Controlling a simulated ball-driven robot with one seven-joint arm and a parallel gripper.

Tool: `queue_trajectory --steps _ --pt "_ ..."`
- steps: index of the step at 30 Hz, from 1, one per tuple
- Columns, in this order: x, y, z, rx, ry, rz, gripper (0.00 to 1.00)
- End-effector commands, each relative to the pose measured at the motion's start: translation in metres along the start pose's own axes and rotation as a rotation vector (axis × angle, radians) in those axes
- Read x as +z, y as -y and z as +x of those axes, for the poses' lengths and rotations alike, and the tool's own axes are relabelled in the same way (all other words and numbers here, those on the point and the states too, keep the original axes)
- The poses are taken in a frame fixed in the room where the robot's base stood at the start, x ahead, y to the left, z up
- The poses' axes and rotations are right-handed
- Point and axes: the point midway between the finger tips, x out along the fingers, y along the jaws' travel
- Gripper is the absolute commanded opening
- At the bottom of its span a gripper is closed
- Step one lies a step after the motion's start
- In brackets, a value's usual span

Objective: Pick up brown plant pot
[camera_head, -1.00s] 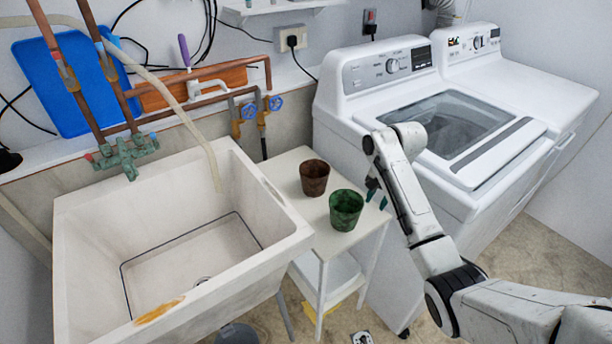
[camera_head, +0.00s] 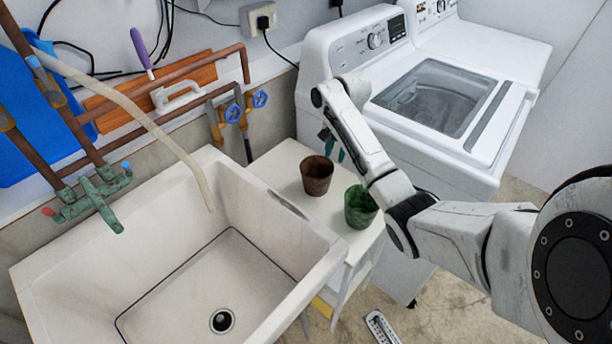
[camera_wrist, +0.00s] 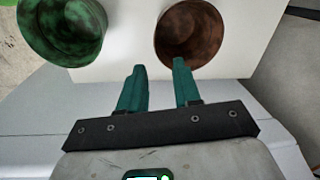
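The brown plant pot (camera_head: 317,176) stands upright on a small white table, towards the sink side. A green pot (camera_head: 360,207) stands in front of it and to its right, partly behind my arm. In the wrist view the brown pot (camera_wrist: 191,34) is just beyond the fingertips, and the green pot (camera_wrist: 62,30) is at the upper left. My gripper (camera_wrist: 158,66) is open with teal fingers apart and nothing between them. In the head view my gripper (camera_head: 331,144) is just behind and right of the brown pot, partly hidden by my arm.
The white table (camera_head: 283,160) stands between the sink (camera_head: 190,235) and the washing machine (camera_head: 400,100). Its top is bare behind the brown pot. Valves with blue handles (camera_head: 246,106) and pipes run along the wall.

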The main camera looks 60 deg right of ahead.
Motion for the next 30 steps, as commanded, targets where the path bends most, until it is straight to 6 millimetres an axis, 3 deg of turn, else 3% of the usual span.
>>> queue_trajectory --steps 9,16,24,30 --pt "0.001 -0.001 0.045 0.002 0.002 0.001 0.33" --pt "0.002 -0.002 0.060 0.002 0.002 0.002 0.33" --pt "0.007 -0.003 0.097 0.002 0.001 0.001 0.33" --pt "0.007 -0.002 0.104 0.000 0.001 0.001 0.33"
